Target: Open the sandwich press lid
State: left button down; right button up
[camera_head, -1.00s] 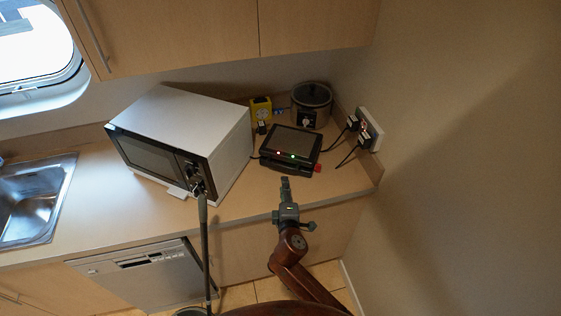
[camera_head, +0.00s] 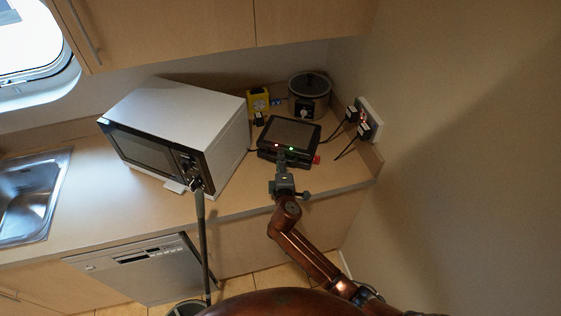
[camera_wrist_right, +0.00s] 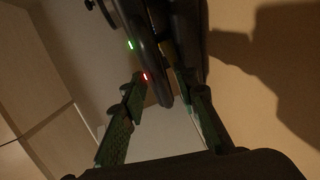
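The sandwich press (camera_head: 290,133) is a dark, flat appliance on the counter, between the microwave and the right wall. Its lid is down. A red and a green light show on its front, and a red part sits at its right front corner. My right gripper (camera_head: 281,158) is at the press's front edge. In the right wrist view its two green fingers (camera_wrist_right: 160,80) are apart, with a dark rounded edge of the press (camera_wrist_right: 150,45) reaching between them. Whether they touch it I cannot tell.
A white microwave (camera_head: 180,110) stands left of the press. A slow cooker (camera_head: 310,95) and a yellow item (camera_head: 258,100) are behind it. Plugs and cords (camera_head: 360,125) are at the right wall. Counter at front right is clear.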

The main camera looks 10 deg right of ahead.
grip_shut()
dwell(0.7)
